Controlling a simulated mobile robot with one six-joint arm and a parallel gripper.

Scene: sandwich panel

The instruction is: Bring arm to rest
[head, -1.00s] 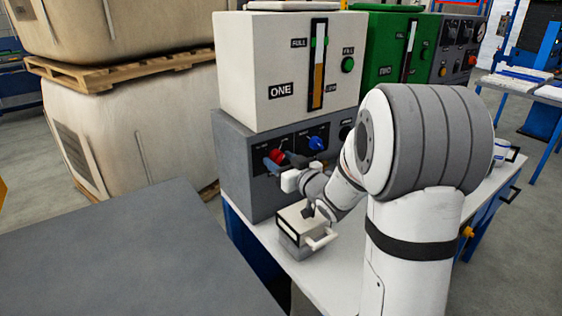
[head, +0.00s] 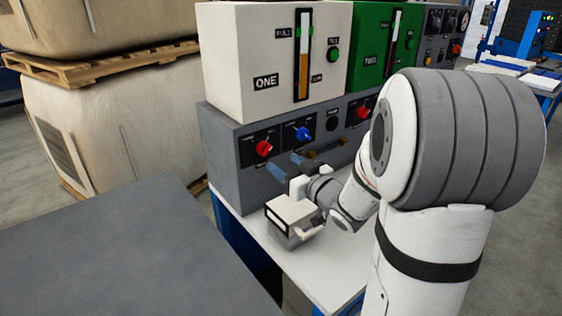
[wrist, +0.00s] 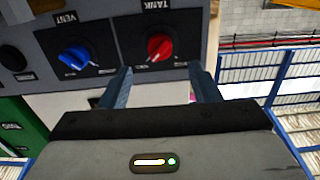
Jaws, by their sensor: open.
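My gripper (head: 287,166) is open and empty in front of the grey control panel (head: 226,152), below its red and blue knobs. In the wrist view my gripper (wrist: 160,90) shows two blue-grey fingers spread apart with nothing between them. The red TANK knob (head: 264,148) and blue VENT knob (head: 304,133) sit on the panel; in the wrist view the red knob (wrist: 160,46) is just beyond the fingers and the blue knob (wrist: 74,56) is to the left. I cannot tell how far the fingertips stand from the panel face.
White tank ONE (head: 232,62) and green tank TWO (head: 370,66) stand on the panel. A grey surface (head: 110,250) is at front left; pallets (head: 100,64) with bulky loads stand behind.

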